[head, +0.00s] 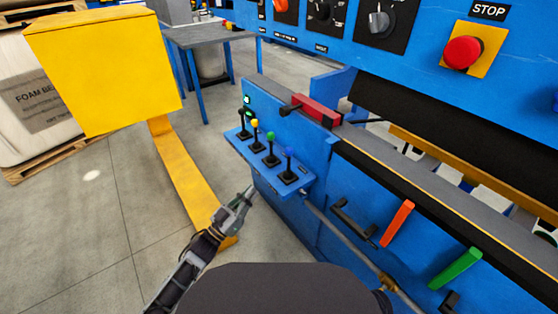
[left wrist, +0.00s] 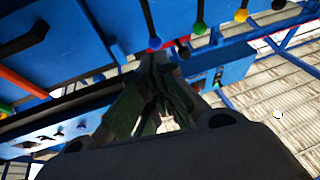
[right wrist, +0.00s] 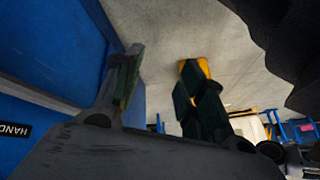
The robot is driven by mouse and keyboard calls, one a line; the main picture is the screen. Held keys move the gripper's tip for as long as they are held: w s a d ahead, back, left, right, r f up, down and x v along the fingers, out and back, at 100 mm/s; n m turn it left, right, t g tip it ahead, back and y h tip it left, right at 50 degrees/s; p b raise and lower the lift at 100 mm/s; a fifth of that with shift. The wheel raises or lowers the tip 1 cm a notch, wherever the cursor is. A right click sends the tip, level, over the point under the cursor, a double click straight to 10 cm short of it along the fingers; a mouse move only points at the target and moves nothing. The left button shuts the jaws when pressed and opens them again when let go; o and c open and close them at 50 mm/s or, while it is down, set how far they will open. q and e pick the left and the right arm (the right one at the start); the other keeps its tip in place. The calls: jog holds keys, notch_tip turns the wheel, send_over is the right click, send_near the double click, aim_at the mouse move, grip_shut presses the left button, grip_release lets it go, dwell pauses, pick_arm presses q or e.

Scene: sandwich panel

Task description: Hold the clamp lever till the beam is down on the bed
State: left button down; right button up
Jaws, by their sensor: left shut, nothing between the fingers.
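Several knobbed levers stand on a blue shelf (head: 255,165) at the machine's left end: a dark one, a yellow one (head: 254,123), a green one (head: 270,136) and a blue one (head: 289,153). I cannot read which is the clamp lever. My left gripper (head: 247,193) is shut and empty, left of and below the blue lever, apart from it. In the left wrist view the blue knob (left wrist: 154,43) shows just beyond the fingertips. A yellow-edged bar (head: 440,156), perhaps the beam, lies above the grey bed (head: 400,170). My right gripper (right wrist: 158,78) is open and empty.
A red stop button (head: 462,52) is on the upper blue panel. Orange (head: 397,223) and green (head: 455,268) handles stick out from the machine front. A yellow post and box (head: 105,70) stand left, with bare floor between.

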aim_at(287, 150)
pick_arm(q)
jog(key=shift+d+r+m+h, duration=0.3)
jog(key=shift+r+h, duration=0.2)
jog(key=shift+r, duration=0.1)
pick_arm(e)
jog(key=shift+w+a+r, duration=0.1)
jog(key=shift+w+r, duration=0.25)
jog(key=shift+r, duration=0.15)
pick_arm(q)
jog(key=shift+w+d, duration=0.1)
pick_arm(e)
jog(key=shift+f, duration=0.1)
